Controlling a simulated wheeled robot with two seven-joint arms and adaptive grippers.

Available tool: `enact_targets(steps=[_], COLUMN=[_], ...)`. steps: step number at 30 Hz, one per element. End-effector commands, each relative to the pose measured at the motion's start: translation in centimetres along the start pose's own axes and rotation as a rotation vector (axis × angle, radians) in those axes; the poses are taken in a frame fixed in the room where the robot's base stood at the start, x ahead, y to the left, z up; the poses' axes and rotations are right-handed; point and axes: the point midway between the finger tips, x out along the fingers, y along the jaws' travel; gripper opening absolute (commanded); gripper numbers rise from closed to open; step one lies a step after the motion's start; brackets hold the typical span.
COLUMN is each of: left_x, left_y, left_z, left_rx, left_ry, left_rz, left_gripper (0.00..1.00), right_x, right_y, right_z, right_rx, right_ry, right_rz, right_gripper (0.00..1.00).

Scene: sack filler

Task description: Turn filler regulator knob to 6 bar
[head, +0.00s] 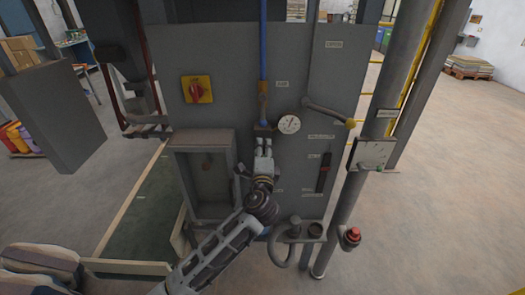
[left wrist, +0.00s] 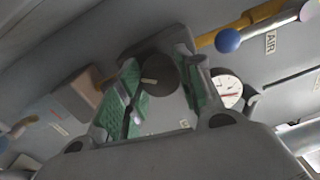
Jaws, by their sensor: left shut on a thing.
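The regulator knob (left wrist: 161,80) is dark grey and round with a pale line on its face. In the left wrist view it sits between the green-padded fingers of my left gripper (left wrist: 158,95), which is shut on it. In the head view the left gripper (head: 264,143) reaches up to the regulator (head: 263,130) under the blue air pipe, and hides the knob. The round white pressure gauge (head: 289,124) is just right of the regulator; it also shows in the left wrist view (left wrist: 227,92). Its reading is too small to tell. My right gripper is in neither view.
A lever with a yellow knob (head: 350,123) sticks out right of the gauge. A red switch on a yellow plate (head: 197,89) is upper left. An open grey box (head: 204,170) is left of my gripper. A post with a red button (head: 352,233) stands right.

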Motion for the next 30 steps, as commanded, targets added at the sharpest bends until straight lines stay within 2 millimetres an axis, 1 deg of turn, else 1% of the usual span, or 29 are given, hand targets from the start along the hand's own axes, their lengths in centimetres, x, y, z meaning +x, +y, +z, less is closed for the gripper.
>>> enact_targets(steps=[7,8,12,13,19,24,30], left_x=[-0.04,-0.04,-0.03,-0.03,-0.02,-0.1,-0.94], left_y=[0.15,0.16,0.12,0.11,0.06,0.05,0.09], left_z=[-0.09,-0.09,-0.07,-0.06,-0.04,-0.03,-0.05], left_rx=[0.0,0.0,-0.001,-0.001,-0.001,-0.001,-0.001], left_ry=[0.002,0.002,0.001,0.001,0.001,0.001,0.001], left_rz=[0.002,0.002,0.002,0.002,0.001,0.001,0.001], left_gripper=[0.12,0.38,0.56,0.58,0.58,0.58,0.58], right_x=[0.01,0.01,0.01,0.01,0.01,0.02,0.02], right_y=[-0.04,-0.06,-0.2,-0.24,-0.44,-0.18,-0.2], right_z=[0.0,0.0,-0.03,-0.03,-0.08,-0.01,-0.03], right_rx=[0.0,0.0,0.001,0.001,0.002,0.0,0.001], right_ry=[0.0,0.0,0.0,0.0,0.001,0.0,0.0], right_rz=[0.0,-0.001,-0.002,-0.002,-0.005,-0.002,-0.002], right_gripper=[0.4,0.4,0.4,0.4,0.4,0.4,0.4])
